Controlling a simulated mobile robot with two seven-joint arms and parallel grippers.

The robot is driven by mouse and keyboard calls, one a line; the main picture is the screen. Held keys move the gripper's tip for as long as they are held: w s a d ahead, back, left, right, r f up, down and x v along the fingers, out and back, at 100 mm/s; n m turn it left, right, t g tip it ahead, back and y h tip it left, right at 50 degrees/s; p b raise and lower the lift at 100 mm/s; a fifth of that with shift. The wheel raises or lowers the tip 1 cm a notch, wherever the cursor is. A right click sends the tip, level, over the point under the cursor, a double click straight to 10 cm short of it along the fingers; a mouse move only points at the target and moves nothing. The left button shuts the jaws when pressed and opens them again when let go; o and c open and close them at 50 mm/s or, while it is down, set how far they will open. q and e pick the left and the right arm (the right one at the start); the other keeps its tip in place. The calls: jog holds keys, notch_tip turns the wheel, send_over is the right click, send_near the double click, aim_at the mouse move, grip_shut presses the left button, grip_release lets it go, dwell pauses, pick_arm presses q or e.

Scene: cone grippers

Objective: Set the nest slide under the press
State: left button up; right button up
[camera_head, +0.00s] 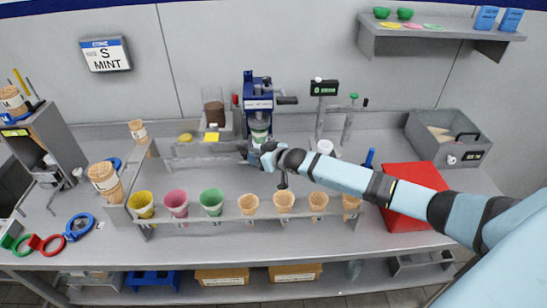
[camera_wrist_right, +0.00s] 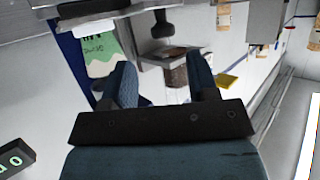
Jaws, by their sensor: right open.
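The blue press (camera_head: 257,92) stands at the back middle of the bench, with a dark handle sticking out to its right. A green-and-white piece (camera_head: 259,127) sits low in the press; a green-and-white surface (camera_wrist_right: 103,58) also shows left of my fingers in the right wrist view. I cannot pick out the nest slide for certain; my gripper and wrist cover part of the area at the press's foot. My right gripper (camera_head: 250,154) is just in front of the press base. In the right wrist view its fingers (camera_wrist_right: 163,80) are apart, with nothing clearly between them. My left gripper is not in view.
A rack (camera_head: 235,218) with several cones and coloured cups runs along the front. A clear container of brown material (camera_head: 213,113) stands left of the press. A red box (camera_head: 412,185) and a grey bin (camera_head: 447,135) are at right. A shelf (camera_head: 440,30) hangs above.

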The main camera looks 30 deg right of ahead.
jog(key=v, duration=0.7)
jog(key=shift+s+r+b, duration=0.15)
jog(key=shift+s+b, duration=0.15)
jog(key=shift+d, duration=0.1)
